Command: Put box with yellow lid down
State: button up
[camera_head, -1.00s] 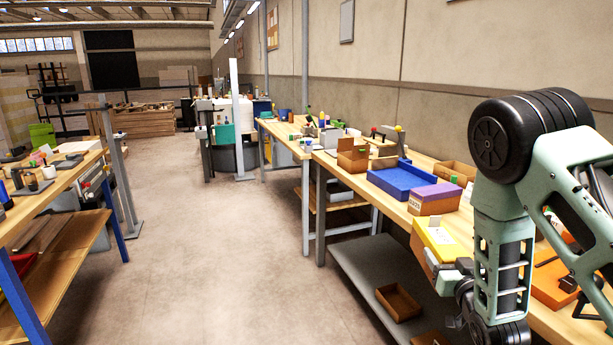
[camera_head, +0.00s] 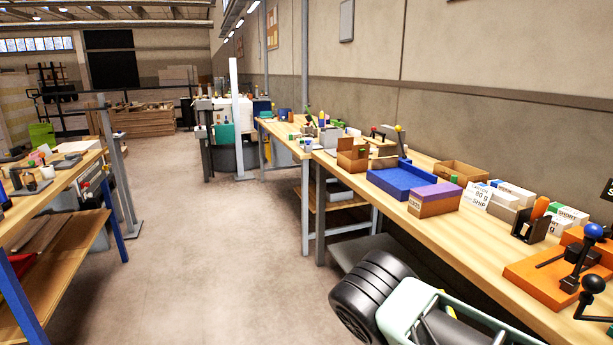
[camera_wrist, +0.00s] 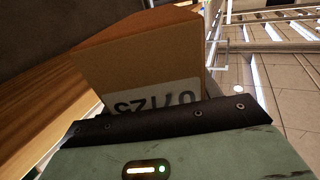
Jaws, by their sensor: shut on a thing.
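The held box (camera_wrist: 140,65) is brown cardboard with a white printed label, tilted in the wrist view. Its lid colour does not show there. My gripper (camera_wrist: 170,122) is shut on it, with a dark pad against the labelled side; only one jaw shows. In the head view my arm at bottom right hides the gripper and most of the box. A small yellow patch beside the arm may be its lid. The box is below bench-top level there, in front of the bench; whether it touches anything cannot be told.
The right bench (camera_head: 478,246) holds a box with a purple lid (camera_head: 434,208), a blue tray (camera_head: 388,183), white reams (camera_head: 513,197) and an orange fixture (camera_head: 545,275). Bare wood lies along its front edge. A grey lower shelf (camera_head: 352,252) is below. The aisle floor is clear.

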jog(key=shift+n+y, duration=0.5)
jog(key=shift+y, duration=0.1)
jog(key=s, duration=0.3)
jog(key=s+d+f, duration=0.1)
jog(key=shift+s+d+f, duration=0.1)
jog(key=shift+s, duration=0.05)
jog(key=shift+s+f+y, duration=0.1)
jog(key=shift+s+y, duration=0.2)
jog(key=shift+s, duration=0.25)
jog(key=shift+w+d+r, duration=0.1)
jog(key=shift+r, duration=0.15)
jog(key=shift+d+f, duration=0.1)
